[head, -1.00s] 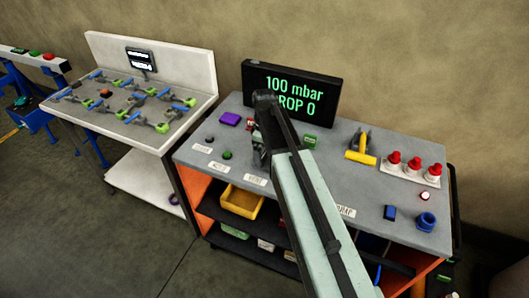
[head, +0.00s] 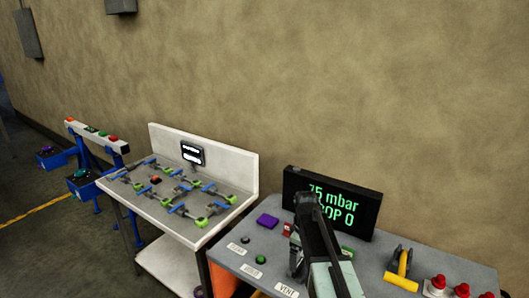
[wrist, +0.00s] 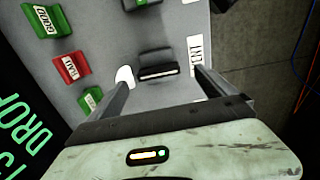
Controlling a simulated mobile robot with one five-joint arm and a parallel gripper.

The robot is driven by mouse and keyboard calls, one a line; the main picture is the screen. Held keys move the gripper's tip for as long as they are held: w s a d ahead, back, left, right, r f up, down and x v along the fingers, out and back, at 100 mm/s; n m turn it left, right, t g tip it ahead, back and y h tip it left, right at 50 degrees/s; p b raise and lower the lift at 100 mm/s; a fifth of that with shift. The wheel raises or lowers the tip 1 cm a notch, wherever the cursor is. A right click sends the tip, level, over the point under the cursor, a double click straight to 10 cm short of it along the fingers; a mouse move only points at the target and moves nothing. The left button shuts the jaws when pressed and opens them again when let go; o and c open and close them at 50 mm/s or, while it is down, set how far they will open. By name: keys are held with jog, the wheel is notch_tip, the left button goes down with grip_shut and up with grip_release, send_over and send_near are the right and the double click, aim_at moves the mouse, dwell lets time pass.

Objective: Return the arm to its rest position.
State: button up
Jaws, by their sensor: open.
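My arm reaches from the bottom of the head view over the grey bench top (head: 232,262), and my gripper (head: 297,272) hangs down near its front edge. In the wrist view, my gripper (wrist: 162,76) is open, with its two fingers apart. A dark block with a pale stripe (wrist: 157,64) shows between the fingers; I cannot tell whether they touch it. A white label reading VENT (wrist: 195,52) lies beside the right finger. It also shows in the head view (head: 287,290). A white rounded piece (wrist: 124,76) is by the left finger.
A black display (head: 345,202) behind my arm reads 75 mbar, DROP 0. In the wrist view, a green block (wrist: 47,20) and a red block (wrist: 72,66) stand to the left. A yellow-handled tool (head: 401,275) lies right. A white jig table (head: 187,234) stands left.

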jog(key=s+f, duration=0.1)
jog(key=s, duration=0.1)
jog(key=s+f+m+b, duration=0.1)
jog(key=s, duration=0.2)
jog(key=s+f+m+b, duration=0.1)
jog(key=s, duration=0.1)
jog(key=shift+s+f, duration=0.25)
jog(key=shift+f, duration=0.05)
jog(key=s+m, duration=0.1)
jog(key=s, duration=0.1)
jog(key=s+m, duration=0.4)
jog(key=shift+d+f+b, duration=0.1)
jog(key=shift+f+b, duration=0.15)
jog(key=shift+b, duration=0.15)
jog(key=shift+s+r+m, duration=0.1)
jog(key=shift+s+m, duration=0.25)
jog(key=shift+m, duration=0.75)
jog(key=shift+w+m, duration=0.2)
jog(key=shift+m, duration=0.7)
